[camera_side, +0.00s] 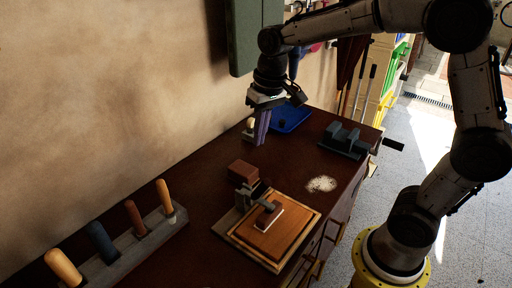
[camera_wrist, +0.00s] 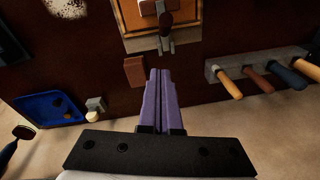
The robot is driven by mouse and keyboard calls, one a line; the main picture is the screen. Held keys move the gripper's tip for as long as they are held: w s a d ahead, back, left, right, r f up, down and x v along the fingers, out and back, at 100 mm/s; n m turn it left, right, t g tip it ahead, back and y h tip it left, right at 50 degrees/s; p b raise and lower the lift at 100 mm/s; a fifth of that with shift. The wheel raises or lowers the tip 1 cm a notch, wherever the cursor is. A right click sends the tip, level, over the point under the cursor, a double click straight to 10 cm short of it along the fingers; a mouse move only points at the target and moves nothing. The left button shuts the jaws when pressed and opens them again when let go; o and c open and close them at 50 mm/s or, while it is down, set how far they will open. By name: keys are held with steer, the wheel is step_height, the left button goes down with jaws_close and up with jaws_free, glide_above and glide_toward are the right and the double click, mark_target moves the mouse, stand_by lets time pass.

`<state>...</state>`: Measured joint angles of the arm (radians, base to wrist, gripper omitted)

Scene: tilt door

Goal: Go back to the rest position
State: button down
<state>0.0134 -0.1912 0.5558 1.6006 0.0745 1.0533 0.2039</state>
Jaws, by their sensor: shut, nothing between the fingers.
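My gripper (camera_side: 261,128) hangs in the air above the dark workbench (camera_side: 190,180), near the wall. Its purple fingers are shut together with nothing between them, and they also show in the wrist view (camera_wrist: 160,80). The wooden tilt door (camera_side: 272,240) lies flat in its frame at the front of the bench, to the right of and below my gripper in the side view. A handle with a reddish block (camera_side: 267,214) sits on it. The door's edge also shows at the top of the wrist view (camera_wrist: 135,15). My gripper is apart from the door.
A brown block (camera_side: 242,172) lies behind the door. A blue tray (camera_side: 290,119) and a grey vise (camera_side: 345,140) stand at the far end. A rack of handled tools (camera_side: 130,240) lies along the wall. A green cabinet (camera_side: 252,35) hangs above.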

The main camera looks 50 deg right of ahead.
steer(key=s+r+n+t, duration=0.1)
steer(key=s+r+t, duration=0.1)
steer(key=s+r, duration=0.35)
steer(key=s+r+t, duration=0.2)
steer(key=s, duration=0.7)
steer(key=s+f+n, duration=0.1)
steer(key=s+f, duration=0.3)
steer(key=s, duration=0.1)
steer(key=shift+s+d+f+n+h, duration=0.2)
steer(key=shift+s+d+n+h, duration=0.05)
steer(key=shift+d+n+h, duration=0.2)
